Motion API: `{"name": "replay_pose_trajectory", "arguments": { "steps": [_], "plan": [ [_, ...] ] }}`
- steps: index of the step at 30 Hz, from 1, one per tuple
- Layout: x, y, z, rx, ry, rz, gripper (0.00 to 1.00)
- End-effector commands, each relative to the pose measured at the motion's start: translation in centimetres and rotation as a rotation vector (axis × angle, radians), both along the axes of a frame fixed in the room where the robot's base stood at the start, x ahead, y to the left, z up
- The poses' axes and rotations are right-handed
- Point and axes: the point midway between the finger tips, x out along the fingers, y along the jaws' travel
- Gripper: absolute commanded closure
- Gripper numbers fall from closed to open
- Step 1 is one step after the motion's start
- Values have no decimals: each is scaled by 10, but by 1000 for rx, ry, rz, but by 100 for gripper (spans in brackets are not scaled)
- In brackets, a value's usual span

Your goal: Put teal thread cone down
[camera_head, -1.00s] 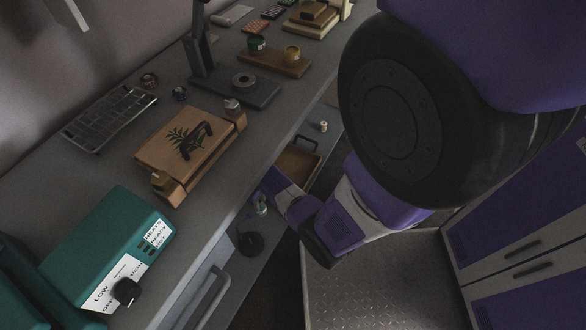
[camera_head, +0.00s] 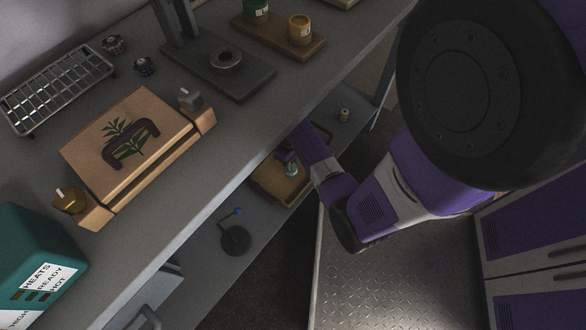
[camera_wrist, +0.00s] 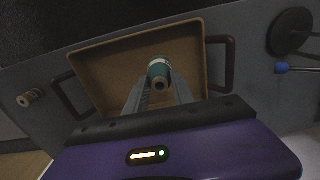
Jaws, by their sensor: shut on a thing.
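The teal thread cone (camera_wrist: 158,70) is between the fingertips of my gripper (camera_wrist: 158,92) in the wrist view, with its narrow brown tip facing the camera. My gripper is shut on it. Behind the cone is a brown tray (camera_wrist: 105,65) with dark side handles, lying on the low shelf. The cone appears over the tray's inside; whether its base touches the tray floor I cannot tell. In the head view the cone (camera_head: 289,164) shows small beside my arm, over the tray (camera_head: 268,181), which my arm partly hides.
A small spool (camera_wrist: 30,97) stands left of the tray in the wrist view. A dark round stand (camera_wrist: 290,32) and a blue-tipped item (camera_wrist: 282,69) are on its right. In the head view the grey worktop (camera_head: 215,150) overhangs the low shelf.

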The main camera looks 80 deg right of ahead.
Motion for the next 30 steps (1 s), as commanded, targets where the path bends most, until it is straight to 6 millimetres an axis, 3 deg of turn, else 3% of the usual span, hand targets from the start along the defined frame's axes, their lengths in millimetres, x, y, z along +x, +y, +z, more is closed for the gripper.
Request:
{"name": "replay_pose_trajectory", "arguments": {
  "steps": [14, 26, 27, 30],
  "plan": [
    [0, 0, -52, 1, 1, -1, 100],
    [0, 0, -56, 0, 0, 0, 100],
    [0, 0, -55, 0, 0, 0, 65],
    [0, 0, -55, 0, 0, 0, 49]
  ]
}}
